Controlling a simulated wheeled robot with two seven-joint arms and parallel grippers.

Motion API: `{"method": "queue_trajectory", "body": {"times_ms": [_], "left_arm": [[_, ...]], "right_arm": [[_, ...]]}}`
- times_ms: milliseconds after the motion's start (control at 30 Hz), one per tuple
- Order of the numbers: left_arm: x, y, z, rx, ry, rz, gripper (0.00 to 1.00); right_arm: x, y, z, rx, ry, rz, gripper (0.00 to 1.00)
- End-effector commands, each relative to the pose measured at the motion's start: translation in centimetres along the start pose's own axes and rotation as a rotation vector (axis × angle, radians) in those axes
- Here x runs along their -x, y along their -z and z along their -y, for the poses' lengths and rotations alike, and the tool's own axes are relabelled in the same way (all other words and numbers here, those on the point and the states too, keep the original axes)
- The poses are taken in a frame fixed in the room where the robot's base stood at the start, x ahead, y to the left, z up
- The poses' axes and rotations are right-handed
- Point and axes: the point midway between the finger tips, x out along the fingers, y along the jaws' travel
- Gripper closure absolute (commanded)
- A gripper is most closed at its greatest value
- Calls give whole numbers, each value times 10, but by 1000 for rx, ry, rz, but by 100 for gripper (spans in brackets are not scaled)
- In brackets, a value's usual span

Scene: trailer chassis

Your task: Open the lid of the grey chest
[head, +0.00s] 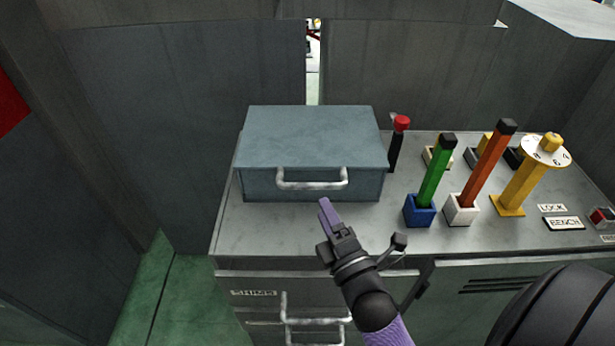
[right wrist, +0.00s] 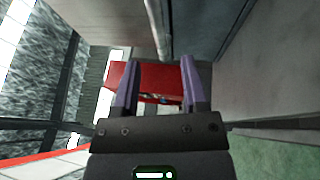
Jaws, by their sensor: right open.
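The grey chest (head: 311,140) sits on the back left of the bench top, and its lid is closed. A light metal handle (head: 312,184) is on the front edge of the lid. My right gripper (head: 327,208) is just in front of the chest, below and slightly right of the handle's middle, and does not hold it. In the right wrist view the two purple fingers (right wrist: 160,85) are apart with nothing between them. A pale bar at the top of that view may be the handle; I cannot tell. My left gripper is not in view.
The bench (head: 300,235) carries a red-topped lever (head: 400,125), a green lever (head: 436,172), an orange lever (head: 489,160) and a yellow post with a white dial (head: 545,150) right of the chest. A drawer handle (head: 316,322) juts out below. Grey walls stand behind and left.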

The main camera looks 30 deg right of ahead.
Motion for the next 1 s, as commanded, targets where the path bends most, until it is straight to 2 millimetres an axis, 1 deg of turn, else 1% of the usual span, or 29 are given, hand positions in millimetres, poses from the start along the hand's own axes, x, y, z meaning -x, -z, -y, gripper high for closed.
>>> {"method": "queue_trajectory", "body": {"times_ms": [100,200,333,400,500,767,800,967,1000], "left_arm": [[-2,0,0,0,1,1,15],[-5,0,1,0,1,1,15],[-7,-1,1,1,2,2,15],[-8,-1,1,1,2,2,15],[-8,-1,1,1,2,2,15],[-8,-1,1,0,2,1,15],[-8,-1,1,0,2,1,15],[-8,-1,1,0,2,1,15],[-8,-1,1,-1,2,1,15]], "right_arm": [[-29,0,0,-1,-5,-1,44],[-51,0,0,-3,-4,-1,44],[-72,0,0,-4,-1,0,44],[-79,0,0,-4,0,0,44],[-84,0,0,-5,1,0,44],[-85,0,0,-5,2,0,44],[-85,0,0,-5,2,0,53],[-85,0,0,-5,2,0,87],[-85,0,0,-5,2,0,95]]}}
